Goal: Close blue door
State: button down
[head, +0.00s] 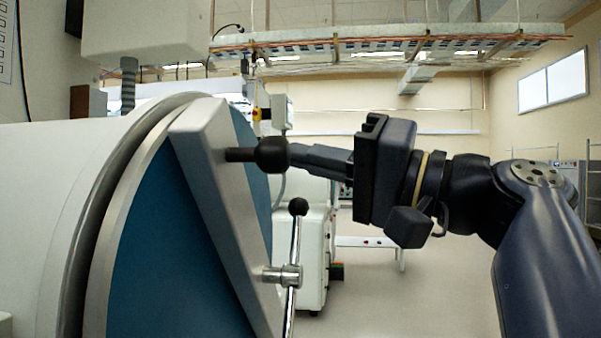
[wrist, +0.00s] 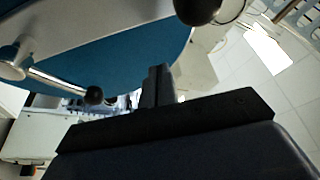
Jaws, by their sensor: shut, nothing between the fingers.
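The round blue door (head: 150,265) stands at the left in the head view, at the mouth of a white cylinder. A pale grey bar (head: 222,200) crosses its face, with a black ball knob (head: 271,155) near the top and a metal lever (head: 291,277) lower down. The door also fills the upper left of the wrist view (wrist: 120,55). My gripper (head: 297,157) is shut and empty, its fingertips level with the black knob. In the wrist view the fingertips (wrist: 158,72) appear below the knob (wrist: 197,8); I cannot tell whether they touch. The door's hinge is not visible.
The white cylinder (head: 40,200) has a metal ring (head: 85,225) beside the door's edge, with a dark band between. The lever's black ball end (head: 297,207) sticks out below my gripper. White equipment (head: 312,265) stands behind. The floor (head: 390,300) at lower right looks clear.

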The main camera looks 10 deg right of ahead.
aim_at(269, 170)
jog(key=shift+b+v, duration=0.3)
jog(key=shift+v, duration=2.45)
jog(key=shift+w+a, duration=0.5)
jog(key=shift+a, duration=1.05)
jog(key=shift+w+a, duration=0.55)
jog(key=shift+a, duration=0.95)
jog(key=shift+w+a, duration=0.5)
jog(key=shift+a, duration=1.05)
jog(key=shift+d, duration=0.1)
